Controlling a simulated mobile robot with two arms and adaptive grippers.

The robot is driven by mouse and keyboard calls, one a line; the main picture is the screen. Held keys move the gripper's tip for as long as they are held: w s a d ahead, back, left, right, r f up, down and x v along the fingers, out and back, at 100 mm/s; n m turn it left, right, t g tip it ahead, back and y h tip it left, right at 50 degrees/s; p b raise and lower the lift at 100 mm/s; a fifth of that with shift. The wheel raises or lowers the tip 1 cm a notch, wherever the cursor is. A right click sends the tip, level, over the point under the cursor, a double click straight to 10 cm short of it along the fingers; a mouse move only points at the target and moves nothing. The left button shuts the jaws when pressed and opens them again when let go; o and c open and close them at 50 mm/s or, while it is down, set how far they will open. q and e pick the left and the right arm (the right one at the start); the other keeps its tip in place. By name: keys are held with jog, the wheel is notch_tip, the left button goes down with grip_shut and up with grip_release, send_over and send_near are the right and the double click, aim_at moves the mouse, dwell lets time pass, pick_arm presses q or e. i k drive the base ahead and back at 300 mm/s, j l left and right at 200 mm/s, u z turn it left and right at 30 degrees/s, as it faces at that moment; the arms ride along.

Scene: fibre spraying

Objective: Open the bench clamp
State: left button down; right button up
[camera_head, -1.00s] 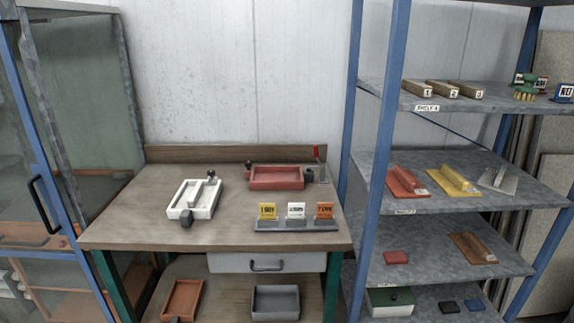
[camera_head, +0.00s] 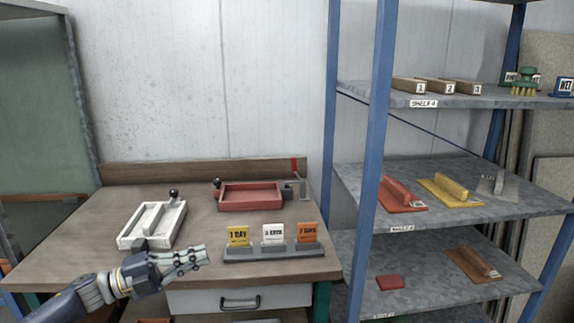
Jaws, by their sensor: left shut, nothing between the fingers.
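A small grey metal clamp (camera_head: 301,187) with a red handle stands upright at the back right corner of the wooden bench (camera_head: 105,218). It is beside the right end of a red tray (camera_head: 251,206). Whether its jaws are open is too small to tell. My left gripper (camera_head: 205,258) is low over the front edge of the bench, pointing right. Its fingers are together with nothing between them. It is well to the front and left of the clamp. My right gripper is not in view.
A white tray mould (camera_head: 152,225) with a black knob sits on the bench's left. A grey holder (camera_head: 272,253) with yellow, white and orange cards stands near the front. A blue-posted shelf rack (camera_head: 380,130) rises to the right.

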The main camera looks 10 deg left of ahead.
aim_at(294, 167)
jog(key=i, duration=1.5)
jog(key=l, duration=0.3)
jog(key=i+l, duration=0.15)
jog(key=l, duration=0.15)
